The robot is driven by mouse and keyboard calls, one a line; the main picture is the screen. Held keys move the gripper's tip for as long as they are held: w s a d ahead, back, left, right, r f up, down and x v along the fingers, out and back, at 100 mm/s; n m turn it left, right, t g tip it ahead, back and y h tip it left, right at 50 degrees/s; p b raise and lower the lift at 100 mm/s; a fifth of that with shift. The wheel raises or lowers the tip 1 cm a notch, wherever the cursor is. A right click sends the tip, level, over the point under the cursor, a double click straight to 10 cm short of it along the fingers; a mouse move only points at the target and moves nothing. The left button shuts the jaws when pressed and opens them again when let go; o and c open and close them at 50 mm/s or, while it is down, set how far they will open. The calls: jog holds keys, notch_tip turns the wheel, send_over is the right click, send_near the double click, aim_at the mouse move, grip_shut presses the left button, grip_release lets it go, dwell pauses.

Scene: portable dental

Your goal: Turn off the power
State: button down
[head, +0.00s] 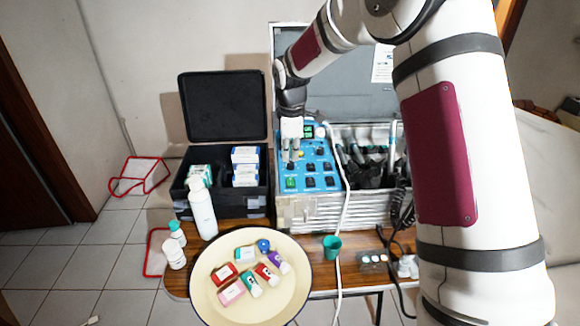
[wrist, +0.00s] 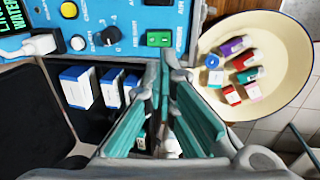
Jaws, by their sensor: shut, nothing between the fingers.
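The blue control panel (head: 318,170) of the dental unit lies in the open metal case and carries knobs and several dark rocker switches. A green rocker switch (head: 291,183) sits at its near left corner. In the wrist view the green switch (wrist: 158,39) shows in a dark frame beside the word POWER, just past my fingertips. My gripper (head: 291,162) points down over the left part of the panel, shut and empty. In the wrist view my gripper (wrist: 172,66) has teal finger pads. Whether the tips touch the panel cannot be told.
A black open case (head: 225,105) with small boxes stands left of the unit. A white bottle (head: 202,210) and a cream basin (head: 205,285) with small boxes stand in front. A white hose (head: 346,205), dental handpieces (head: 392,145) and a green cup (head: 332,247) are close by.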

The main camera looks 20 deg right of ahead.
aim_at(291, 180)
notch_tip(291, 180, up, 2)
jog(key=shift+s, duration=0.1)
jog(key=shift+r+b, duration=0.1)
jog(key=shift+b, duration=0.2)
jog(key=shift+d+r+b, duration=0.25)
jog(key=shift+r+b, duration=0.95)
jog(key=shift+b, duration=0.3)
jog(key=shift+f, duration=0.1)
jog(key=f, duration=0.4)
jog(key=w+f, duration=0.1)
jog(key=f, duration=0.4)
jog(key=w+f, duration=0.1)
jog(key=f, duration=0.3)
jog(key=shift+w+d+f+p, duration=0.25)
jog(key=shift+f+p, duration=0.1)
